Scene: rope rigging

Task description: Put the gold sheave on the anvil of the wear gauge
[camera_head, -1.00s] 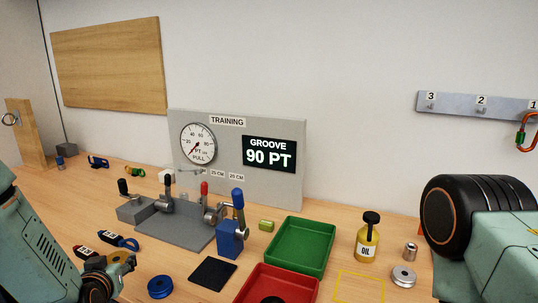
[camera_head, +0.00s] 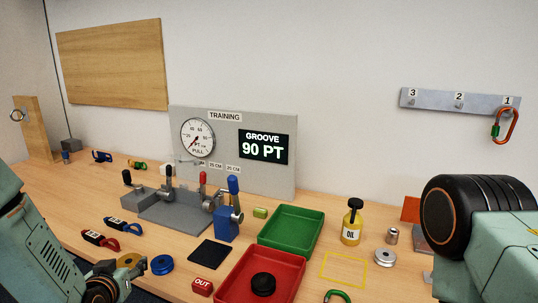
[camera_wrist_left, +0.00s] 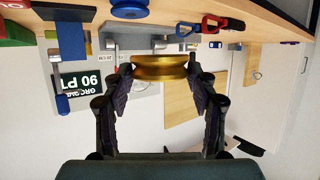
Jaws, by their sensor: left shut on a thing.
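The gold sheave (camera_wrist_left: 160,67) is held between the two fingertips of my left gripper (camera_wrist_left: 160,76) in the left wrist view. In the head view the gold sheave (camera_head: 130,261) shows partly behind the dark fingers of the left gripper (camera_head: 116,272), at the lower left. What looks like the wear gauge (camera_head: 228,224) is a blue block with a blue-handled lever, right of the grey plate and below the GROOVE 90 PT display (camera_head: 263,147). The sheave is apart from it, to its left. I cannot make out the anvil clearly. My right gripper is out of view.
A blue sheave (camera_head: 161,265) lies close right of the gold one. A black pad (camera_head: 209,253), red OUT block (camera_head: 202,286), red tray (camera_head: 234,290) and green tray (camera_head: 268,236) stand further right. Levers rise from the grey plate (camera_head: 172,220). An oil bottle (camera_head: 351,228) stands at right.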

